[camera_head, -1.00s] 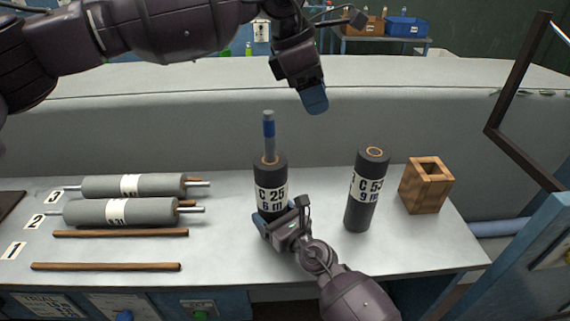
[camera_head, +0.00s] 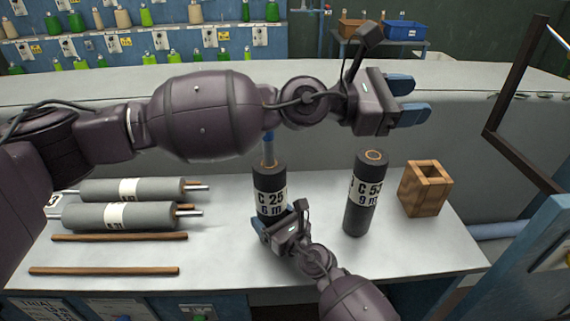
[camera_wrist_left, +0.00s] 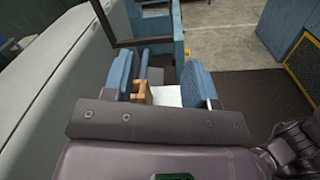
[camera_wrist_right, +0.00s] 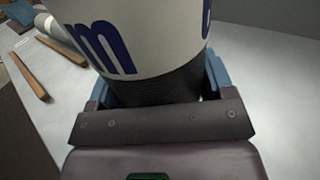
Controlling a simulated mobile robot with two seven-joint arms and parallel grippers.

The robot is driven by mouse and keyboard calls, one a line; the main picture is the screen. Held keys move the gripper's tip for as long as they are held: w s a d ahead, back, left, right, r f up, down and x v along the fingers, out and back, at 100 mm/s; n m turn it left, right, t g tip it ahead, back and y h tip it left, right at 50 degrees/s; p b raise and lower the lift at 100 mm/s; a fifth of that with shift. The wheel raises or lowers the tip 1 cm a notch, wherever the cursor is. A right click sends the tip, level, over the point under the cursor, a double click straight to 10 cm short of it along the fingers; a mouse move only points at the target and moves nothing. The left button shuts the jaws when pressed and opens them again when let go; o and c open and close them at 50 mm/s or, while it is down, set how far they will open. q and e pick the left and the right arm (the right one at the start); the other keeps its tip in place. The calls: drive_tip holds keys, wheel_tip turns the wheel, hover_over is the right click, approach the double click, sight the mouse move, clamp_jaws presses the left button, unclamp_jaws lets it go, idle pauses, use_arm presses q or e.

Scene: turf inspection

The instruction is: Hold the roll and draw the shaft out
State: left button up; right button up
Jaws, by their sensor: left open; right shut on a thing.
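The dark roll labelled "C 25" (camera_head: 270,183) stands upright on the table. A shaft with a blue band (camera_head: 268,145) sticks up from its top; its upper end is hidden behind my left arm. My right gripper (camera_head: 273,230) is shut on the lower part of this roll, which fills the jaws in the right wrist view (camera_wrist_right: 155,85). My left gripper (camera_head: 412,100) is open and empty, high above the table and right of the shaft, pointing right. The left wrist view shows its blue fingers apart (camera_wrist_left: 165,85).
A second dark roll labelled "C 53" (camera_head: 365,205) stands upright to the right. A wooden box with a square hole (camera_head: 425,188) is beside it. Two grey rolls on shafts (camera_head: 118,216) and wooden bars (camera_head: 110,271) lie at the left. A dark frame (camera_head: 515,90) stands at the right.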

use_arm(q)
drive_tip(key=w+a+f+n+t+y, duration=0.1)
drive_tip(key=a+n+t+y, duration=0.4)
drive_tip(key=n+t, duration=0.45)
drive_tip(key=w+a+f+n+t+y, duration=0.1)
drive_tip(key=a+n+t+y, duration=0.45)
drive_tip(key=n+t, duration=0.45)
drive_tip(key=s+a+f+n+g+y, duration=0.4)
drive_tip(key=a+f+y, duration=0.4)
drive_tip(key=y, duration=0.4)
drive_tip(key=shift+n+t, duration=0.35)
drive_tip(key=shift+t, duration=0.1)
drive_tip(key=shift+a+x, duration=0.2)
drive_tip(key=shift+x, duration=5.85)
drive_tip(key=shift+f, duration=0.1)
drive_tip(key=shift+c, duration=0.3)
